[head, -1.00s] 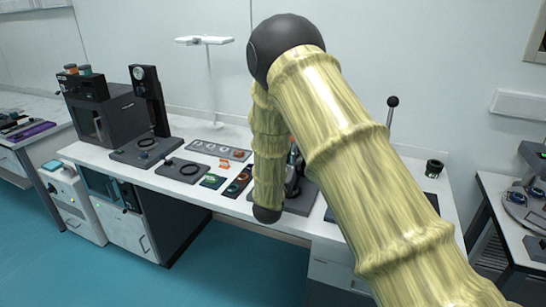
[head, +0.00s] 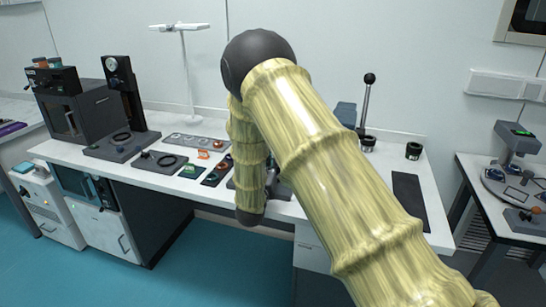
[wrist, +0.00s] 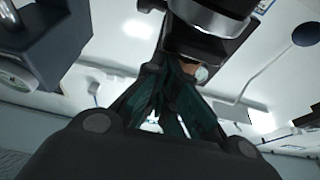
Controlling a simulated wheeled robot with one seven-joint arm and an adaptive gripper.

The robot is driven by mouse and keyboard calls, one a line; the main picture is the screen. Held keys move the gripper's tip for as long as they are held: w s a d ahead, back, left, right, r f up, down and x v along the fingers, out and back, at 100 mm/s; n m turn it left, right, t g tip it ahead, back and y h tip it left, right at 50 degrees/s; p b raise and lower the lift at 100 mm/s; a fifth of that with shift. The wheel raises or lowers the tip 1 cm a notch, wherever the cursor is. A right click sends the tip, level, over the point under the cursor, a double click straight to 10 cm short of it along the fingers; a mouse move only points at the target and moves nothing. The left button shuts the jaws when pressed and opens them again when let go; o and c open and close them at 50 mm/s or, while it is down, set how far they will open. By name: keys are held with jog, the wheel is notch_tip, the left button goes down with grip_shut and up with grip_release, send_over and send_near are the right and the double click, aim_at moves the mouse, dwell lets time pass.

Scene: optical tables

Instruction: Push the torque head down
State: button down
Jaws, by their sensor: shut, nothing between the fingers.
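My gripper (wrist: 172,85) shows in the wrist view with its dark green fingers brought together and nothing between them. A dark cylindrical part on a block (wrist: 205,35), possibly the torque head, hangs just above the fingertips. I cannot tell whether the fingers touch it. In the head view my own arm covers the middle of the bench, hiding my gripper and most of the device behind it. A blue-grey housing (head: 345,114) and an upright rod with a black knob (head: 368,95) stand just right of my arm.
The white bench (head: 150,173) holds a black ring on a plate (head: 160,162), a tray of discs (head: 196,142) and an orange piece (head: 203,154). A dark cup (head: 413,151) and a dark mat (head: 409,200) lie at right. A grey clamp-like part (wrist: 50,45) is at upper left in the wrist view.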

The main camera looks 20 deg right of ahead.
jog(key=shift+f, duration=0.1)
jog(key=s+a+b, duration=0.1)
jog(key=s+a, duration=0.5)
jog(key=s, duration=0.1)
jog(key=shift+s+r, duration=0.15)
jog(key=shift+r, duration=0.3)
dwell(0.4)
